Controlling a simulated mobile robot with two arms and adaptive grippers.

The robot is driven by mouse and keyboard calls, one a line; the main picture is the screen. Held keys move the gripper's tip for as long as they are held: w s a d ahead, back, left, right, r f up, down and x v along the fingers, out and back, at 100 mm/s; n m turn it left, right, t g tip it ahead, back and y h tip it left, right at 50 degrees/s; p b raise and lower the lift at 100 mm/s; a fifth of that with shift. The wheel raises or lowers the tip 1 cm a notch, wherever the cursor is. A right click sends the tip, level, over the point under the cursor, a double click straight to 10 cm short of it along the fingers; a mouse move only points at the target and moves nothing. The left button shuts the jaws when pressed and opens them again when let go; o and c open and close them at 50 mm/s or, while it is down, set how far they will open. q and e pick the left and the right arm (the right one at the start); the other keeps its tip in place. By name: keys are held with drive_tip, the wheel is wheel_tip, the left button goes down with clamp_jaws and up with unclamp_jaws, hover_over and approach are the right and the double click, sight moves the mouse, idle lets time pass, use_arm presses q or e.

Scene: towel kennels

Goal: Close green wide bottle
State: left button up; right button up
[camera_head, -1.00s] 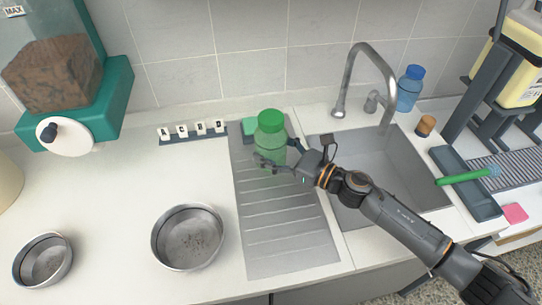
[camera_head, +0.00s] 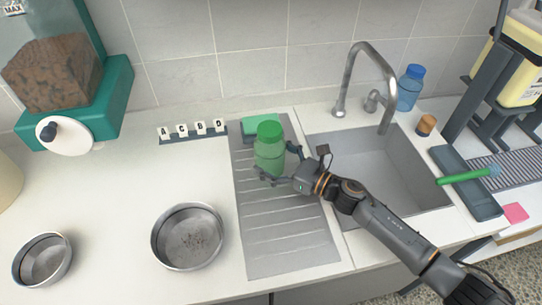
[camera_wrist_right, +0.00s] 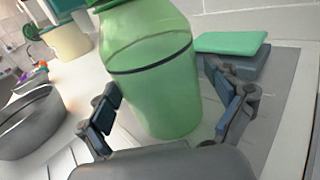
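The green wide bottle (camera_head: 268,160) stands upright on the ribbed drainboard left of the sink. Its green cap (camera_head: 270,131) sits on top in the head view; I cannot tell how tightly. In the right wrist view the bottle body (camera_wrist_right: 160,85) fills the middle, with its top cut off. My right gripper (camera_head: 277,168) reaches in from the right, low on the bottle. In the wrist view its two fingers (camera_wrist_right: 168,113) are spread on either side of the bottle, with visible gaps. My left gripper is not in view.
A green sponge (camera_head: 257,122) lies behind the bottle, and a letter rack (camera_head: 193,136) stands left of it. Two metal bowls (camera_head: 188,207) are on the left counter. The faucet (camera_head: 372,62) and sink (camera_head: 405,165) are to the right, with a blue bottle (camera_head: 410,90) behind.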

drive_tip(key=shift+r, duration=0.2)
drive_tip(key=shift+s+d+f, duration=0.15)
drive_tip(key=shift+d, duration=0.15)
drive_tip(key=b+v, duration=0.2)
drive_tip(key=v, duration=0.8)
drive_tip(key=shift+s+d+b, duration=0.25)
drive_tip(key=shift+d+b, duration=0.05)
drive_tip(key=shift+b, duration=0.1)
drive_tip(key=shift+s+d, duration=0.2)
drive_tip(key=shift+d, duration=0.05)
